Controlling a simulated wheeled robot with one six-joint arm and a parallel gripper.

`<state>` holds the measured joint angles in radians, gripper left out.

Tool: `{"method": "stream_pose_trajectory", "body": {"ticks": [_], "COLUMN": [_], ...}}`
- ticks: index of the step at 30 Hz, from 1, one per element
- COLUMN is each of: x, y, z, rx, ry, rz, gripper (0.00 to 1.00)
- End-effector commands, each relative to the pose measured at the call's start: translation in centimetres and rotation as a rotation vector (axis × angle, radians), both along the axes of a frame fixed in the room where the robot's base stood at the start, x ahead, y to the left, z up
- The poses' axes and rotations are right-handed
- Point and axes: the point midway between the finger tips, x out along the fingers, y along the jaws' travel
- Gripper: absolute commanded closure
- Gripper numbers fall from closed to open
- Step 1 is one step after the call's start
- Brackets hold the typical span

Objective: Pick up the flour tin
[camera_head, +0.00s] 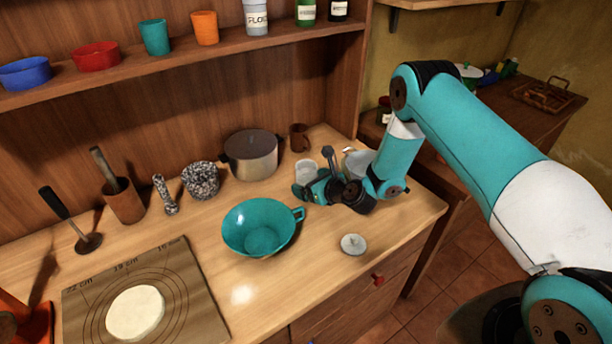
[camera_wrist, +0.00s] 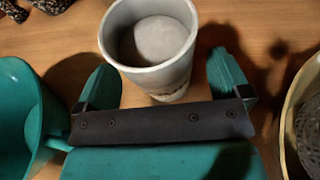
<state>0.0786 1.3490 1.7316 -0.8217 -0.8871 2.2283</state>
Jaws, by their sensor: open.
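A pale grey tin with lettering that reads like "FLOUR" (camera_head: 256,18) stands upright on the upper shelf, its top cut off by the picture edge. A second pale grey, open-topped container (camera_head: 306,171) stands on the counter beside my gripper (camera_head: 318,186). In the wrist view this container (camera_wrist: 150,76) stands between the two teal fingers of my open gripper (camera_wrist: 164,80), with a gap on each side. Its inside looks grey. A pale patch low on its side is too hidden to read.
A teal colander (camera_head: 258,228) sits left of my gripper, close to it in the wrist view. A grey lid (camera_head: 353,244) lies in front. A pot (camera_head: 251,154) and a brown mug (camera_head: 299,137) stand behind. A bowl-like thing (camera_wrist: 300,125) is at right.

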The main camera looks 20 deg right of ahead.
Motion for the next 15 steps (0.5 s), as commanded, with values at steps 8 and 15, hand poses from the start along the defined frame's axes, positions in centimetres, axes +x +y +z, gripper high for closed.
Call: {"method": "stream_pose_trajectory", "body": {"ticks": [8,15], "x": [1.09,1.07], "y": [0.49,0.47], "z": [-0.57,-0.55], "rx": [0.0,0.0], "ry": [0.001,0.001], "rz": [-0.001,-0.001], "gripper": [0.05,0.35]}}
